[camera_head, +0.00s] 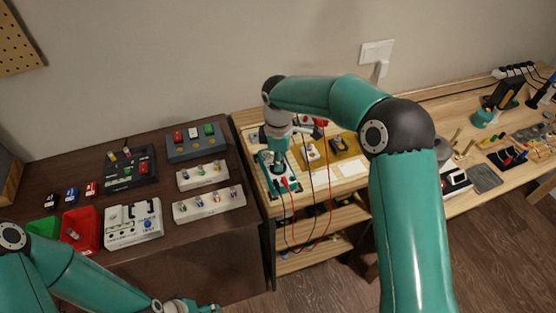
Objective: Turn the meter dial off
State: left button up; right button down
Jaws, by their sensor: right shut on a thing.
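The meter (289,187), a teal handheld unit with a red and a black lead at its lower end, lies on the light wooden bench top. My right gripper (279,167) points straight down over the meter's middle. It is shut, apparently on the meter dial, which the gripper hides. The dial's setting and the meter's screen cannot be read. My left gripper (212,308) is low at the bottom edge, in front of the dark cabinet and away from the meter. Its fingers are too small and cut off to judge.
Small boards (345,144) sit right of the meter. The leads (328,205) hang over the bench's front edge. The dark cabinet (185,235) at left carries control boxes, white connector strips, a red bin (92,242) and a green bin. Tools crowd the far right bench.

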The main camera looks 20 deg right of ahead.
jog(key=shift+m, duration=0.4)
jog(key=m+b, duration=0.1)
jog(key=m, duration=0.1)
jog(key=shift+a+m, duration=0.1)
jog(key=shift+m, duration=0.2)
jog(key=m, duration=0.3)
jog(key=shift+m+b, duration=0.3)
jog(key=shift+b, duration=0.1)
jog(key=m, duration=0.3)
jog(key=shift+m+b, duration=0.3)
jog(key=shift+b, duration=0.05)
jog(key=shift+m, duration=1.6)
jog(key=c, duration=1.2)
grip_release()
